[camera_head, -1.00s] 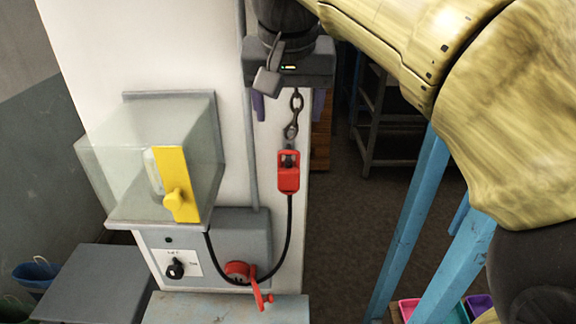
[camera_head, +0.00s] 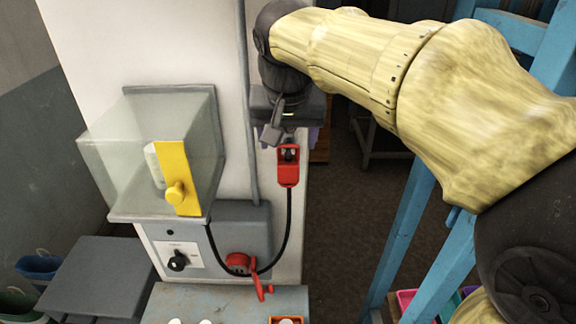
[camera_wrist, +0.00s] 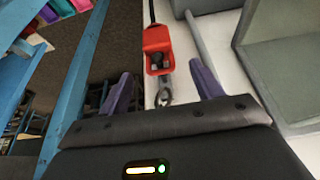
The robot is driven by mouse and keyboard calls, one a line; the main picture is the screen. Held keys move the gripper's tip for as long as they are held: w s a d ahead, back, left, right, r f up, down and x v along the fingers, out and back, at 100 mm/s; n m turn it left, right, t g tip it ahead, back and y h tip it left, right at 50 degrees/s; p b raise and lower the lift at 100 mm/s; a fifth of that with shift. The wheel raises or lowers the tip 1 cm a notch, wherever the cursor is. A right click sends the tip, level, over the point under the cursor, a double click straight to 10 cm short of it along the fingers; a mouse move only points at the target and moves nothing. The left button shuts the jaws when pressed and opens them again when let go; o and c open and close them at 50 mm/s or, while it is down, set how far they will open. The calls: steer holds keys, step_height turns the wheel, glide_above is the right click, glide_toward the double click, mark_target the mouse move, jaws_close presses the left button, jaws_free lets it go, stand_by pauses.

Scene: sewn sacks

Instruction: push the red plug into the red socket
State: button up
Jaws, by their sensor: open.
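The red plug (camera_head: 288,172) hangs upright against the white pillar at its right edge, with a black cable looping down from it. It also shows in the wrist view (camera_wrist: 157,50), beyond my fingertips and between their lines, with a metal chain clip (camera_wrist: 163,97) at its near end. The red socket (camera_head: 238,262) is on the grey box low on the pillar; a red flap hangs down beside it. My gripper (camera_head: 288,136) is open and empty, just above the plug; its purple fingers (camera_wrist: 162,82) stand apart, either side of the chain clip. The chain is mostly hidden in the head view.
A grey-blue bench top (camera_head: 230,298) lies below. Blue posts (camera_head: 420,240) stand to the right.

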mark_target(288, 160)
steer(key=shift+x, duration=1.4)
steer(key=shift+f+p, duration=0.1)
steer(key=shift+p, duration=0.2)
steer(key=p+x, duration=0.2)
steer(key=x, duration=0.3)
steer(key=shift+w, duration=0.1)
steer(key=c, duration=1)
